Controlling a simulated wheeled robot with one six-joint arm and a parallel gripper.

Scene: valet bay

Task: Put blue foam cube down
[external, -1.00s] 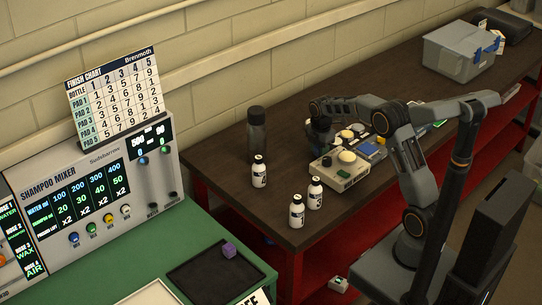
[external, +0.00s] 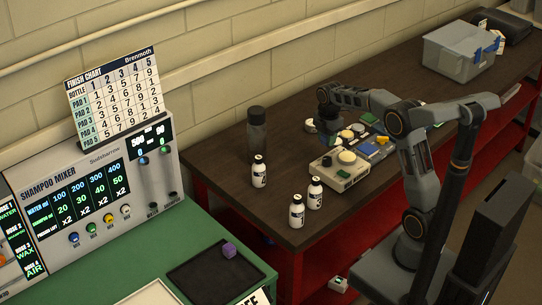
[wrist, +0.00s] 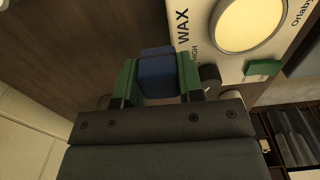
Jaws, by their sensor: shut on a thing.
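The blue foam cube (wrist: 157,72) is between the green-tipped fingers of my gripper (wrist: 158,80) in the wrist view. The fingers press on its left and right sides. In the external view my gripper (external: 326,122) is over the back part of the dark workbench (external: 225,160), and I cannot make out the cube there. In the wrist view a cream device marked WAX (wrist: 192,12) lies close to the cube on the right. I cannot tell whether the cube touches the bench or is above it.
A grey bin (external: 455,55) is at the back right. A purple cube (external: 229,250) lies on a black tray on the green table.

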